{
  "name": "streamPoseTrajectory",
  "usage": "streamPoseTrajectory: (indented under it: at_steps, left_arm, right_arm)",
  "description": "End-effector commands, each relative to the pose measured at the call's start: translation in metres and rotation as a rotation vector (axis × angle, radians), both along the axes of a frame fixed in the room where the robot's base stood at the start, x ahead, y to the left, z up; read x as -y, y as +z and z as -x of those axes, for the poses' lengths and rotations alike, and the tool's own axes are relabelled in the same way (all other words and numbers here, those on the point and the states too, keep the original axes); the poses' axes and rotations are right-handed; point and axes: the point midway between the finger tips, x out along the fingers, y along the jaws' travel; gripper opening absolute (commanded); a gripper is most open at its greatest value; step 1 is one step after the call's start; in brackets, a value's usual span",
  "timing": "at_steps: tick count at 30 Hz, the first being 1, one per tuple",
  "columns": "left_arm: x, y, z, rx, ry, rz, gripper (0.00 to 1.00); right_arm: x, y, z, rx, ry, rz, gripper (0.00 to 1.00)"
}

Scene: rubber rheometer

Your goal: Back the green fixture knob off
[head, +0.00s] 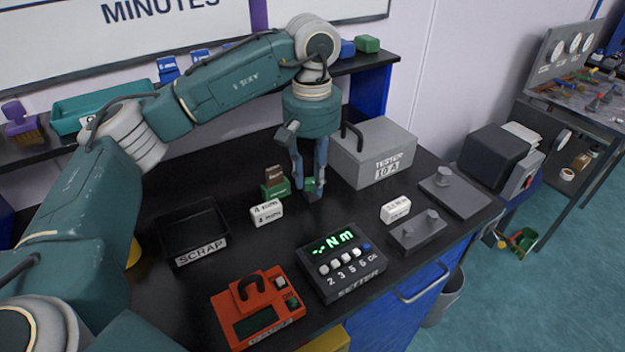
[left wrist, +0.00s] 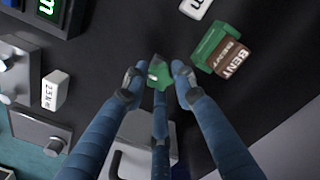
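The green fixture knob (left wrist: 158,72) shows between my fingertips in the left wrist view. In the head view the green knob (head: 309,186) is partly hidden behind the fingers. My left gripper (head: 306,192) reaches down from above, its fingers around the knob. In the left wrist view my left gripper (left wrist: 157,84) has its fingers spread, with small gaps seeming to show between the side fingertips and the knob. Whether the rear finger touches it I cannot tell. My right gripper is in neither view.
A green and brown block marked BENT (head: 275,180) and a white label block (head: 266,213) stand left of the gripper. The grey tester (head: 375,152) is close on the right. The setter (head: 341,262), red device (head: 257,308) and scrap tray (head: 193,228) lie in front.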

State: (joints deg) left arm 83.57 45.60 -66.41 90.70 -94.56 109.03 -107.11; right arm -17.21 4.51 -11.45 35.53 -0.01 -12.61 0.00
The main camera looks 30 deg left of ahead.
Motion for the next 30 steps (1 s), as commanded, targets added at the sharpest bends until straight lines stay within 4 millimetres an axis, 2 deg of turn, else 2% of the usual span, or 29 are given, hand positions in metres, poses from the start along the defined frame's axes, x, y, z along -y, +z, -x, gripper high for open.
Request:
streamPoseTrajectory:
  at_steps: [2, 5, 15, 26, 30]
  left_arm:
    - [0.0007, 0.0001, 0.0001, 0.0, -0.001, 0.001, 0.0]
    - [0.0008, 0.0001, 0.0, 0.0, 0.009, 0.002, 0.0]
    - [0.0009, -0.0001, 0.0, 0.0, 0.384, 0.002, 0.0]
    - [0.0011, -0.0002, 0.0001, 0.0, 0.437, 0.003, 0.0]
    - [0.0013, -0.0001, 0.0002, 0.0, 0.623, 0.003, 0.0]
  right_arm:
    - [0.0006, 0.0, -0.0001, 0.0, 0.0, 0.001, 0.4]
    - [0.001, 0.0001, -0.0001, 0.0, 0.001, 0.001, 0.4]
    - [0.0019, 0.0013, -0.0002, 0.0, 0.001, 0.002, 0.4]
    - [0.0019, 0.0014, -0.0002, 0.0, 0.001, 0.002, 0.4]
    - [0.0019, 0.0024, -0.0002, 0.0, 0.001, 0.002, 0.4]
